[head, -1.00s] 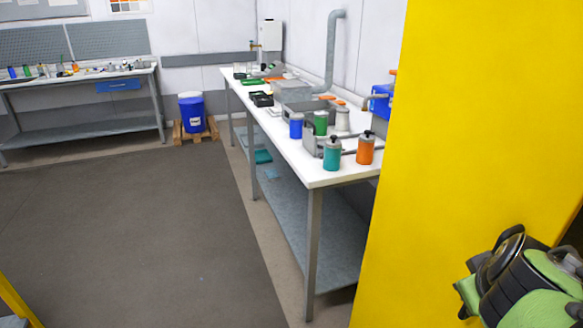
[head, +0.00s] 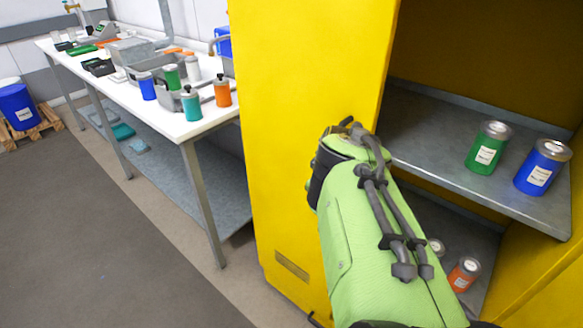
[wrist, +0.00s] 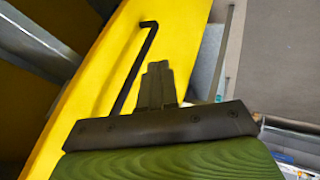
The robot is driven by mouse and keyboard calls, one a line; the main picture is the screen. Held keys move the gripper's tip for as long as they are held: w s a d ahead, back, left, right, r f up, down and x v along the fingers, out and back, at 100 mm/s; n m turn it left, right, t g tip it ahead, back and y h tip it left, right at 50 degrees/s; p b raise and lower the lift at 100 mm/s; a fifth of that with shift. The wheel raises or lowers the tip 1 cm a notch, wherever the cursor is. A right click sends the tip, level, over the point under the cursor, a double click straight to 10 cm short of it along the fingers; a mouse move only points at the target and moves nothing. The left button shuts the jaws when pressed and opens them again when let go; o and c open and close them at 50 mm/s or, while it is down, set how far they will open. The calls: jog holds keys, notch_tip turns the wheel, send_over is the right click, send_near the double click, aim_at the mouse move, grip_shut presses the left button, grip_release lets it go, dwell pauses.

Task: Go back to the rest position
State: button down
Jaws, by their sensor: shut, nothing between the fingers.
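My gripper (wrist: 158,84) shows in the wrist view with its two dark fingers together and nothing between them. Behind it is a yellow panel with a long black bent handle (wrist: 133,68); the fingers overlap it in the picture, and I cannot tell the gap. In the head view my arm, in its light green cover, stands in front of the yellow cabinet (head: 290,150). The gripper itself cannot be made out there.
The cabinet is open on the right. A green can (head: 488,148) and a blue can (head: 543,168) stand on its upper shelf, an orange can (head: 464,274) lower down. A white bench (head: 180,128) with bottles stands left. The floor (head: 90,240) at left is clear.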

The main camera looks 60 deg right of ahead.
jog(key=s+d+p+v, duration=0.1)
jog(key=p+v, duration=0.4)
jog(key=v, duration=0.2)
jog(key=shift+a+r, duration=0.2)
jog(key=shift+r, duration=0.2)
